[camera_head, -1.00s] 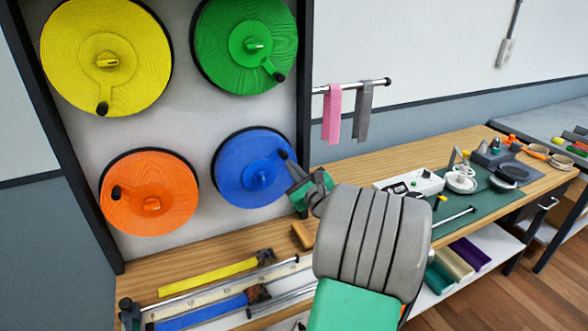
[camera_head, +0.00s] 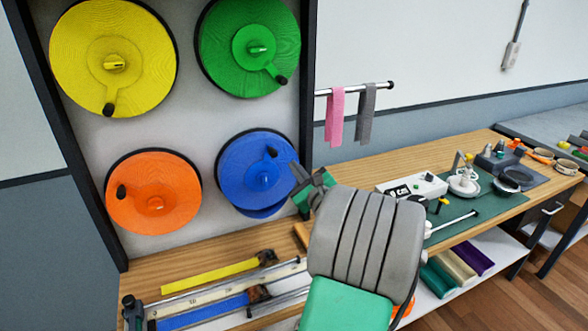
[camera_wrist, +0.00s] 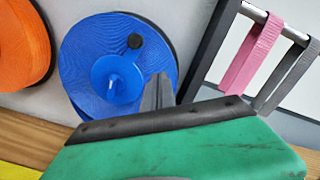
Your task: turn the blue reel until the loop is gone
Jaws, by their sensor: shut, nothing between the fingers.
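The blue reel (camera_head: 240,172) hangs on the wall panel at lower right, and also fills the left middle of the wrist view (camera_wrist: 85,60). Its crank has a dark knob (camera_head: 272,152), up and slightly right of the hub; the knob also shows in the wrist view (camera_wrist: 134,41). A blue strip bulges below the reel's lower edge (camera_head: 264,212), apparently the strap's loop. My gripper (camera_head: 294,166) is right of the reel, its fingers together and empty. In the wrist view the fingertips (camera_wrist: 158,90) overlap the reel's right edge, apart from the knob. Contact with the reel cannot be told.
Yellow (camera_head: 85,60), green (camera_head: 225,60) and orange (camera_head: 172,190) reels share the panel. A dark post (camera_head: 308,80) and a rail with pink (camera_head: 335,115) and grey straps stand to the right. A wooden bench (camera_head: 215,258) with tools lies below.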

